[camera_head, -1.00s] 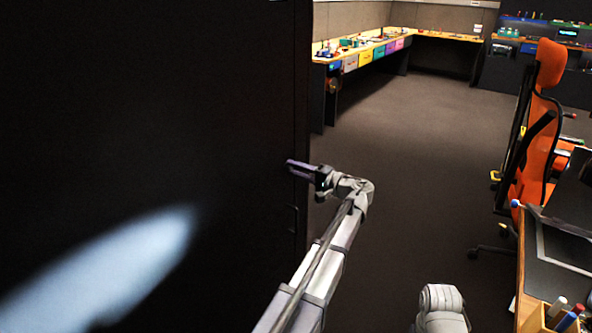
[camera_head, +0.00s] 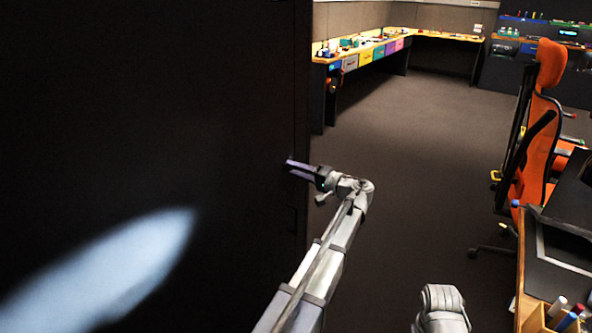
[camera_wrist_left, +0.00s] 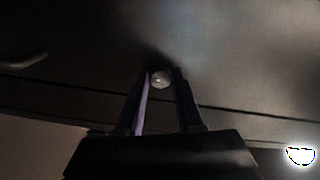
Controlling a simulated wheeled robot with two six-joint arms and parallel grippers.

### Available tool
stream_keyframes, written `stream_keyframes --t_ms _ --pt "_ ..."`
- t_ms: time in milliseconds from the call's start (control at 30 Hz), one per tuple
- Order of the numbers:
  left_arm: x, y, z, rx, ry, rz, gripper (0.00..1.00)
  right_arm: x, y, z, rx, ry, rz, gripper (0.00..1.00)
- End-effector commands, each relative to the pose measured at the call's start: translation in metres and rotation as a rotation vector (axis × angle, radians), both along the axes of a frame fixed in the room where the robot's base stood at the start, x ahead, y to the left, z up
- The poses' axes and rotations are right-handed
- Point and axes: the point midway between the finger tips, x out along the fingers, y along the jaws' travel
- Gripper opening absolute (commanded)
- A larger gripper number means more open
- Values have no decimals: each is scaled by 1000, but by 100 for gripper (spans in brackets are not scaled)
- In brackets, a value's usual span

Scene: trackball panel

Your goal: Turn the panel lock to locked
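A large black panel (camera_head: 150,110) fills the left of the head view. In the left wrist view, a small round silver lock (camera_wrist_left: 161,79) sits on the dark panel surface. My left gripper (camera_head: 290,168) is at the panel's right edge in the head view. In the left wrist view, the two purple fingers of that gripper (camera_wrist_left: 163,75) are apart, with the lock showing between their tips. I cannot tell whether either finger touches it. No mark of the lock's turn position can be made out. My right gripper is out of view.
An orange chair (camera_head: 540,130) and a desk (camera_head: 519,270) stand at the right. Open floor (camera_head: 420,180) lies between them and the panel.

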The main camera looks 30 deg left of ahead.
Motion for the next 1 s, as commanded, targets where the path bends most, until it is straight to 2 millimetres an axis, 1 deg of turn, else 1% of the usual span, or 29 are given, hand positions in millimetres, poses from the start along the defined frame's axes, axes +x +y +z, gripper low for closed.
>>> stream_keyframes --t_ms 33,200,433,500,567,800,1000 --pt "0 0 0 0 0 0 42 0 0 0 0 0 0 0" --pt "0 0 0 1 1 -1 62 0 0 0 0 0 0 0" --pt "0 0 0 1 2 -1 62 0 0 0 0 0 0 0" --pt "0 -3 0 2 2 -2 62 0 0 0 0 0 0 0" --pt "0 -10 0 2 2 -3 62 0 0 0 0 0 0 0" --pt "-3 -49 0 1 1 -4 62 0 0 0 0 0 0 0" --pt "-5 -71 0 2 1 -2 62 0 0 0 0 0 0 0"
